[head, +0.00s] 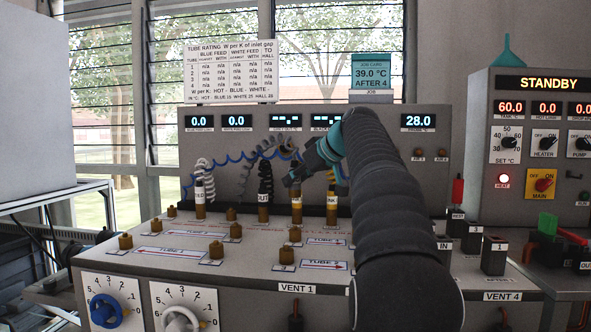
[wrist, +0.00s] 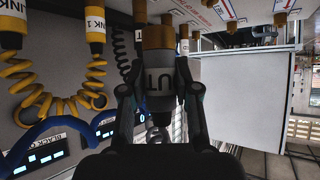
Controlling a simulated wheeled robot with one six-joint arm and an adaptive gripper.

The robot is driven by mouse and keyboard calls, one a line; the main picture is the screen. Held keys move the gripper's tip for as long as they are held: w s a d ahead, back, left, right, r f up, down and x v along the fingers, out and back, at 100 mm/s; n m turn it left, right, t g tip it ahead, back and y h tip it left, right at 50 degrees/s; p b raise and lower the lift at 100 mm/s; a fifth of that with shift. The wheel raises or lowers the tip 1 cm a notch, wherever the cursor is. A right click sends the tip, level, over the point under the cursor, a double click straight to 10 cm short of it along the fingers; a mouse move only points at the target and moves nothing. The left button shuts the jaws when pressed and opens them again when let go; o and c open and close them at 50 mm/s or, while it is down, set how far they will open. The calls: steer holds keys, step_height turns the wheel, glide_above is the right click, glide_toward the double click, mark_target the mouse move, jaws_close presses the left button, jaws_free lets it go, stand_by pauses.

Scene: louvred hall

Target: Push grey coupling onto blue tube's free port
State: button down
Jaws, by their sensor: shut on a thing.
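My gripper (head: 295,181) is shut on a grey coupling with a white label ending in "UT", seen between the fingers in the wrist view (wrist: 158,100). A brass piece (wrist: 157,38) lies in line with the coupling's end; I cannot tell whether it is fully seated. In the head view, a brass fitting (head: 296,212) stands upright below my gripper, and the fingers largely hide the coupling. A loop of grey hose (wrist: 157,138) trails from the coupling. Several bare brass ports (head: 216,250) stand on the bench top; which belongs to the blue tube is unclear.
A blue coiled hose (head: 228,158) runs along the back panel. A control box (head: 530,140) stands at the right.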

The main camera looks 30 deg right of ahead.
mark_target(297, 197)
step_height(297, 197, down, 4)
steer(key=shift+f+b, duration=0.2)
steer(key=shift+b, duration=0.55)
steer(key=shift+r, duration=0.15)
steer(key=shift+f, duration=0.35)
steer(key=shift+f+b, duration=0.35)
steer(key=shift+b, duration=0.15)
steer(key=shift+f+b, duration=1.2)
steer(key=shift+f, duration=0.2)
steer(key=shift+r, duration=0.1)
steer(key=c, duration=0.8)
jaws_free()
steer(key=shift+o, duration=0.2)
